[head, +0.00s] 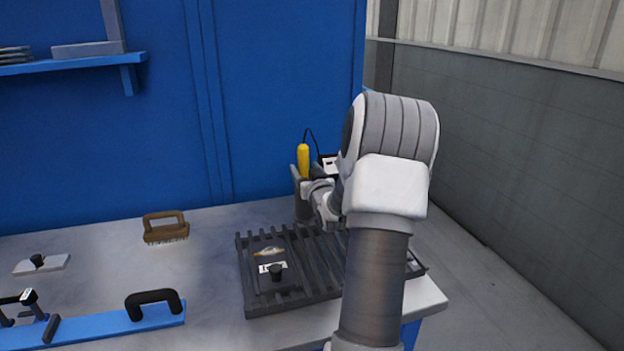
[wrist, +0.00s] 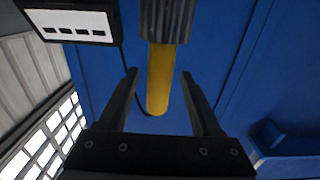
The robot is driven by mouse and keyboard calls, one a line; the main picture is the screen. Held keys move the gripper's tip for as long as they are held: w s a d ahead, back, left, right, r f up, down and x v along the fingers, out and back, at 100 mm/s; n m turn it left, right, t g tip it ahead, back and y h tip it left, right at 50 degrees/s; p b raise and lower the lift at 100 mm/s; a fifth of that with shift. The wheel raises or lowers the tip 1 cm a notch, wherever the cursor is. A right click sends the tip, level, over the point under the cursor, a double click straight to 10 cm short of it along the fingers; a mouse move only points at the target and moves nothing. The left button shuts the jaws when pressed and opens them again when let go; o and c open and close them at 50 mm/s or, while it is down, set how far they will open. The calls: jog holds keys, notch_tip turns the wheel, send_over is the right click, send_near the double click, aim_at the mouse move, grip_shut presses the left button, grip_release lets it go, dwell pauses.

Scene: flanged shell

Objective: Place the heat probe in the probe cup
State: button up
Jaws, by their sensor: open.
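The heat probe (head: 303,160) has a yellow handle and a black cord, and stands upright at the back of the bench. The wrist view shows its yellow handle (wrist: 160,82) hanging downward in the picture. Its other end meets a grey ribbed cylinder (wrist: 166,20), apparently the probe cup; the head view shows a grey cylinder (head: 302,208) below the handle. How deep the probe sits is hidden. My gripper (wrist: 158,75) is open, with one finger on each side of the yellow handle and visible gaps. In the head view my gripper (head: 308,177) is partly hidden by my arm.
A black box with a white panel (wrist: 72,22) stands close beside the probe. A dark slatted rack (head: 310,287) lies in front, with a plate on it. A brush (head: 165,228) and a blue bar (head: 110,325) lie left. Blue panels (head: 280,90) rise behind.

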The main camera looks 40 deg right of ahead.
jog(key=v, duration=0.6)
jog(key=shift+s+a, duration=0.2)
jog(key=shift+s, duration=0.2)
jog(key=shift+w+a, duration=0.1)
